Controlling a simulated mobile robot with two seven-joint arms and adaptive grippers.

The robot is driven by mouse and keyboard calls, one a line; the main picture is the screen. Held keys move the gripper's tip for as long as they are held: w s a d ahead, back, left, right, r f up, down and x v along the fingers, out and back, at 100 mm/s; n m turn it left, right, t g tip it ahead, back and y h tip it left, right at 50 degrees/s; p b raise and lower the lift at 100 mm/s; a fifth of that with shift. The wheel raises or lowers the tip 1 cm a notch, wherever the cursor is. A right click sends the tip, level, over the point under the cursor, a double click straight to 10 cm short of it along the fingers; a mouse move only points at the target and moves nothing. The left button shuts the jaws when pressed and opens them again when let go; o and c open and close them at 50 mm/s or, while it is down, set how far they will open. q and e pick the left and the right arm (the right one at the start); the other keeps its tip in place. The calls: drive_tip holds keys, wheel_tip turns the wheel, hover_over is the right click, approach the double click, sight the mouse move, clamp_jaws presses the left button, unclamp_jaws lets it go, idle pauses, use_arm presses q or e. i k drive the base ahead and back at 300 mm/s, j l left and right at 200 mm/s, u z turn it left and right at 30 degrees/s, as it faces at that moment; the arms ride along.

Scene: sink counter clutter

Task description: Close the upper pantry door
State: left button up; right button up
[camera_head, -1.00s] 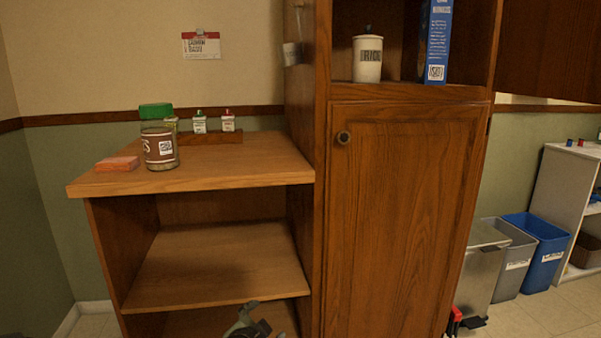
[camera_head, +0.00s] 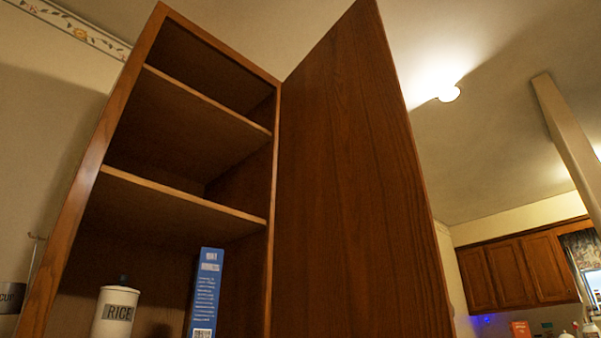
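The upper pantry door (camera_head: 350,190) is a tall brown wooden panel. It stands wide open, hinged on the right side of the pantry cabinet (camera_head: 185,205). The cabinet's open front shows shelves, with the upper ones empty. A white canister labelled RICE (camera_head: 116,314) and a blue box (camera_head: 206,295) stand at the bottom of the opening. Neither gripper shows in the head view now.
A lit ceiling lamp (camera_head: 449,93) is to the right of the door. Wall cabinets (camera_head: 515,270) hang far off at the lower right. A pale beam (camera_head: 568,140) slants across the right side. Open space lies right of the door.

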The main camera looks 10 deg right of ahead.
sight(356, 254)
drive_tip(key=i+l+u, duration=0.2)
drive_tip(key=l, duration=0.9)
drive_tip(key=l+u, duration=0.25)
drive_tip(key=l, duration=0.8)
